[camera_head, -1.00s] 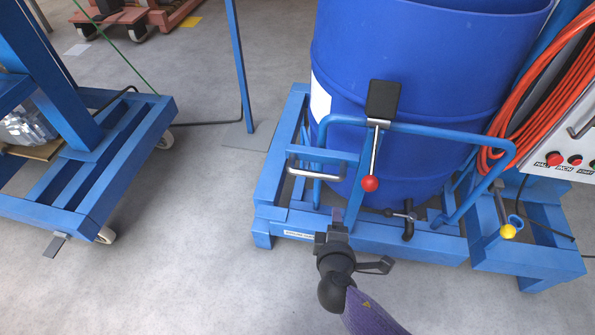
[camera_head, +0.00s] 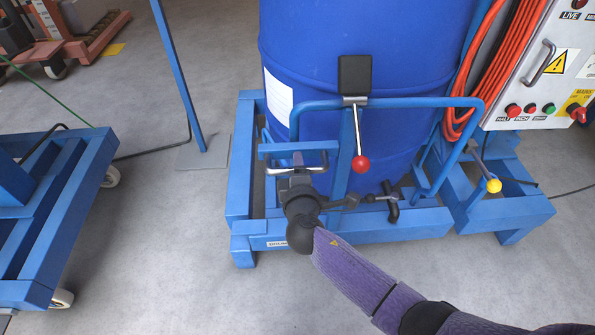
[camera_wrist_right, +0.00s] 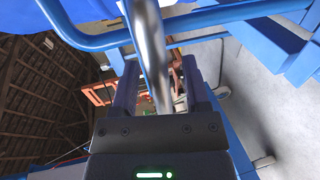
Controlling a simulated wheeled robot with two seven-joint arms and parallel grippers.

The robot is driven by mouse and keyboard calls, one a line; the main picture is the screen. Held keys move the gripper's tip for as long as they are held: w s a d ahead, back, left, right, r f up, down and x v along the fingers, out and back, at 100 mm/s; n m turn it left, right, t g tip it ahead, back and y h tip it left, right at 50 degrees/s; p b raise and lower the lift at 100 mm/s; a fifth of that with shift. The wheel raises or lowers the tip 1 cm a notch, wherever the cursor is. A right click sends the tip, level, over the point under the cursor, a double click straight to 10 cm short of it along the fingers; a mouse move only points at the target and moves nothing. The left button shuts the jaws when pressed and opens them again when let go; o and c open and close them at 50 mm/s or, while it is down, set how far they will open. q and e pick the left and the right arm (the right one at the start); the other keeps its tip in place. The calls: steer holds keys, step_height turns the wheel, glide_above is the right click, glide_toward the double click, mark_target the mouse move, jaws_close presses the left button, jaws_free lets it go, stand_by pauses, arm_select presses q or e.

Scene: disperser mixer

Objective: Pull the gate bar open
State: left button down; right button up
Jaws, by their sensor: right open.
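The blue gate bar (camera_head: 400,102) is a bent tube frame running across the front of the blue drum (camera_head: 360,45). A metal pull handle (camera_head: 317,169) sits at its left end. A latch lever with a red ball (camera_head: 360,163) hangs from a black block (camera_head: 355,75) on the bar. My right gripper (camera_head: 298,163) is open at the handle. In the right wrist view the shiny handle (camera_wrist_right: 148,45) passes between the two fingers of the open gripper (camera_wrist_right: 160,85). I cannot tell whether the fingers touch it. My left gripper is not in view.
The blue base frame (camera_head: 345,229) surrounds the drum's foot. A yellow-ball lever (camera_head: 493,185) and a control box (camera_head: 535,80) with orange cable (camera_head: 465,90) stand at the right. A blue cart (camera_head: 55,230) is at the left. Grey floor lies clear between.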

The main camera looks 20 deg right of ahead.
jaws_close()
stand_by(0.9)
stand_by(0.4)
